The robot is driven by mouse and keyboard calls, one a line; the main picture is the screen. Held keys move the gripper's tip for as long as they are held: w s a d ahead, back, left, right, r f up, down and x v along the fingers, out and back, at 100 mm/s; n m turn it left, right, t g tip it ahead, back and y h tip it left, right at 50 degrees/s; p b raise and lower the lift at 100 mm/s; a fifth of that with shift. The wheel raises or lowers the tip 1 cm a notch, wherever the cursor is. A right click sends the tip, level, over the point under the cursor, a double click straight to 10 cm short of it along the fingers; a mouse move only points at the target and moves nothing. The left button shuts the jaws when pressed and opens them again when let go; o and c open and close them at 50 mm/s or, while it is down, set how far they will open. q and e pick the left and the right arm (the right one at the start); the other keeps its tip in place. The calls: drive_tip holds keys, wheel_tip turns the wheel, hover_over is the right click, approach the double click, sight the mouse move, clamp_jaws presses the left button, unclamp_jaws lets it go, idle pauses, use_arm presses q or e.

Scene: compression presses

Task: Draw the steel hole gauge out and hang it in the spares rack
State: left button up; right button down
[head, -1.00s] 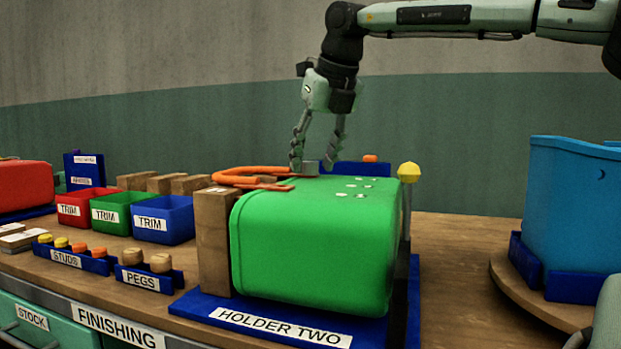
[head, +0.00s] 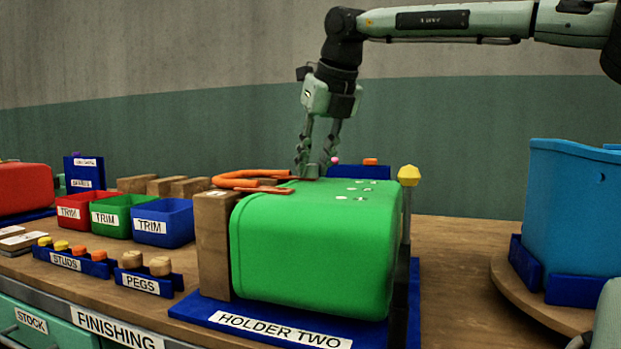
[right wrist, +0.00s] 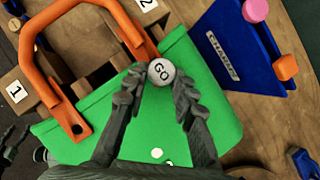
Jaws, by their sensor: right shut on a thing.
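The steel hole gauge, a grey round cap marked GO (right wrist: 161,71), sits between my right gripper's fingertips (right wrist: 159,88) in the right wrist view. My right gripper (head: 313,171) is shut on it at the far top edge of the green body (head: 312,245) in holder two. The fingers hide most of the gauge in the head view, and I cannot tell how deep it sits. An upright blue stand (head: 84,172) at the far left has small labels I cannot read, so I cannot tell if it is the spares rack.
An orange handle (head: 250,180) lies beside the gripper, near wooden block 1 (head: 213,245). A blue holder (right wrist: 240,45) with pink and orange knobs stands behind. A yellow-topped post (head: 408,176) rises at right. Trim bins (head: 163,226) stand left; a blue tub (head: 570,210) stands right.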

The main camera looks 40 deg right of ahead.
drive_tip(key=shift+r+p, duration=0.3)
drive_tip(key=shift+r, duration=0.15)
drive_tip(key=shift+r, duration=0.35)
drive_tip(key=shift+r+p, duration=0.75)
drive_tip(key=shift+p, duration=0.2)
drive_tip(key=shift+r+p, duration=1.75)
drive_tip(key=shift+r, duration=0.2)
